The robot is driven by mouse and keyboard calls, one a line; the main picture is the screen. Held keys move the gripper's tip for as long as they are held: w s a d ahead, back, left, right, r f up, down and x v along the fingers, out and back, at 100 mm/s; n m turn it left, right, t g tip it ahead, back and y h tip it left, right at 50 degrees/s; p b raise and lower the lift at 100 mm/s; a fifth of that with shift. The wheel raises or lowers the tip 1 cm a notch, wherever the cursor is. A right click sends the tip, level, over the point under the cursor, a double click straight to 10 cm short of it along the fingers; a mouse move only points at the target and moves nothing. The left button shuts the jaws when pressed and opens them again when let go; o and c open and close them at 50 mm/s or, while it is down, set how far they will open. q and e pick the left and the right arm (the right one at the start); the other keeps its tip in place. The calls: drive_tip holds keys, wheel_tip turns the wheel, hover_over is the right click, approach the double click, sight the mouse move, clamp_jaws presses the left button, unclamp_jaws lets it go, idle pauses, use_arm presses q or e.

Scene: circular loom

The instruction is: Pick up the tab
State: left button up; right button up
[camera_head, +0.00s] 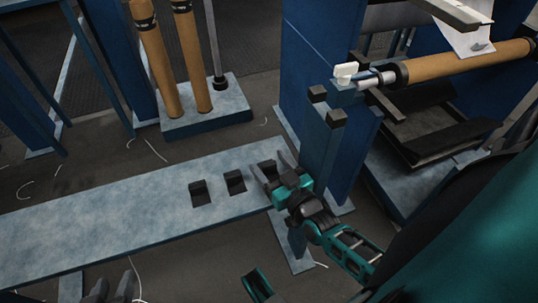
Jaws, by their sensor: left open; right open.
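Two small black tabs lie on the pale blue bench, one on the left (200,192) and one on the right (234,182). My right gripper (271,168) is open over the bench's right end, just right of the nearer tab. Its dark fingers point up and left; I cannot tell whether another black piece lies between them. My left gripper (112,289) is open at the bottom left edge, in front of the bench and well away from the tabs. Only its dark fingers show, and the rest is cut off.
A blue post (320,140) with black blocks on top stands close behind my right gripper. A brown roller (465,63) with a white clip (345,70) is above right. Brown rolls (160,60) stand on a base behind the bench. The bench's left part (80,220) is clear.

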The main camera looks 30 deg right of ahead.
drive_tip(key=shift+w+f, duration=0.15)
drive_tip(key=shift+w, duration=1.25)
drive_tip(key=shift+c, duration=0.4)
drive_tip(key=c, duration=0.9)
